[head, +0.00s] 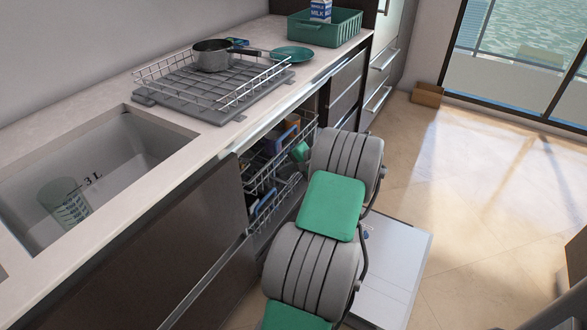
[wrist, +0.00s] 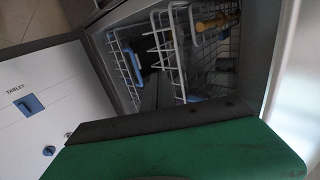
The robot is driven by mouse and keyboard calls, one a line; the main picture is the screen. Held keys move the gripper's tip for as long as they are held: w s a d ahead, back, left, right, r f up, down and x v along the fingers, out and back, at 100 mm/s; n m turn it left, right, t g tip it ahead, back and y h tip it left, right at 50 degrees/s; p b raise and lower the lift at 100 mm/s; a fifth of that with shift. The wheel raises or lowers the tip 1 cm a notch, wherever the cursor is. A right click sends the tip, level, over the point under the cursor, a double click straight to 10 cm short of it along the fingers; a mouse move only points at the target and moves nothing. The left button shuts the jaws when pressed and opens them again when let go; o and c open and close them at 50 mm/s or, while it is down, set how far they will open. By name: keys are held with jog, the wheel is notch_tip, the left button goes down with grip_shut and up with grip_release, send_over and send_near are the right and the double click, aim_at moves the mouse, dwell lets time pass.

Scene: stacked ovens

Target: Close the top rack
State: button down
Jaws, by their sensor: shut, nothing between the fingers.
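The top rack (head: 262,182) is a wire basket in the open dishwasher under the counter, with its front wires showing at the opening. In the head view it holds brown and blue items, and I cannot tell how far out it stands. White rack wires (wrist: 168,42) also show in the wrist view, but I cannot tell which level they belong to. My gripper (wrist: 152,92) is shut and empty, pointing at the wires; contact is unclear. In the head view, my arm hides part of the rack, and the fingertips cannot be made out.
The dishwasher door (head: 392,268) is folded down, and its inner face (wrist: 40,105) shows a blue-latched tablet compartment. A sink (head: 150,150) is in the counter at left. A drying rack (head: 190,95) with a pot stands above the dishwasher.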

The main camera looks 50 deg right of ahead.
aim_at(267, 170)
jog(key=w, duration=0.4)
jog(key=shift+w+a+f, duration=0.25)
jog(key=shift+f, duration=0.05)
jog(key=w, duration=0.4)
jog(key=shift+w+a+r+p, duration=0.1)
jog(key=shift+w+a+p, duration=0.15)
jog(key=shift+w+p, duration=0.1)
jog(key=shift+s, duration=0.1)
